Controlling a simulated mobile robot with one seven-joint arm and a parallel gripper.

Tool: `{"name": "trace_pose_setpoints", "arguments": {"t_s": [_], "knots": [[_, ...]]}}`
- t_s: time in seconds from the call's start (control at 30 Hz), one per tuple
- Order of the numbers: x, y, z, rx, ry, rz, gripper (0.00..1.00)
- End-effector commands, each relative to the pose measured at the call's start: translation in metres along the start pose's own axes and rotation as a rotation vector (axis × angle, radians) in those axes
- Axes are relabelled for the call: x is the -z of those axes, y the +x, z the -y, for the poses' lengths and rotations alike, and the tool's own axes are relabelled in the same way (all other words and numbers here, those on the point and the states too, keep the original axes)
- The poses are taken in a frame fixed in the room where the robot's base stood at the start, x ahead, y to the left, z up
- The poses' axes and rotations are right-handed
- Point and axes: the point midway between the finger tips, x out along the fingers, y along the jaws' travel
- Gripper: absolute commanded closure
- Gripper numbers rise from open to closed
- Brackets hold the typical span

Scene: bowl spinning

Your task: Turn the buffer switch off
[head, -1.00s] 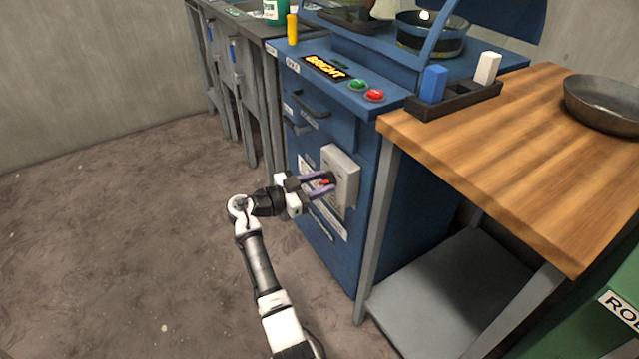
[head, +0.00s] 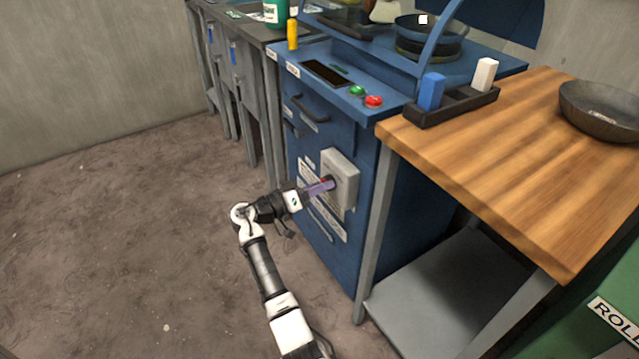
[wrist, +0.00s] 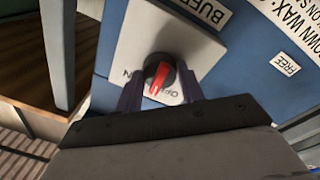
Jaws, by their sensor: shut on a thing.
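The buffer switch is a grey box (head: 345,170) on the front of the blue machine, with a dark round knob and a red handle. In the wrist view the red handle (wrist: 158,79) points toward the "OFF" lettering, and "ON" is off to the left. Part of a "BUFFER" label shows above the plate (wrist: 160,38). My gripper (head: 327,184) reaches the switch from the left and is shut on the knob. In the wrist view its two fingers (wrist: 160,92) stand on either side of the knob.
The blue machine (head: 350,240) has a dark display (head: 325,73), a green button (head: 357,91) and a red button (head: 373,101) on top. The floor on the left is clear.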

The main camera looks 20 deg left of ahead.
Motion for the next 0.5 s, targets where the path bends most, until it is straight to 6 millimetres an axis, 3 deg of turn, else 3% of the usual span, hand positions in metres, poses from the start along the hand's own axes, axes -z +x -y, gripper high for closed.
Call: {"name": "trace_pose_setpoints", "arguments": {"t_s": [0.5], "knots": [[0.001,-0.0008,-0.0026,0.006,-0.463,-0.033,0.84]]}}
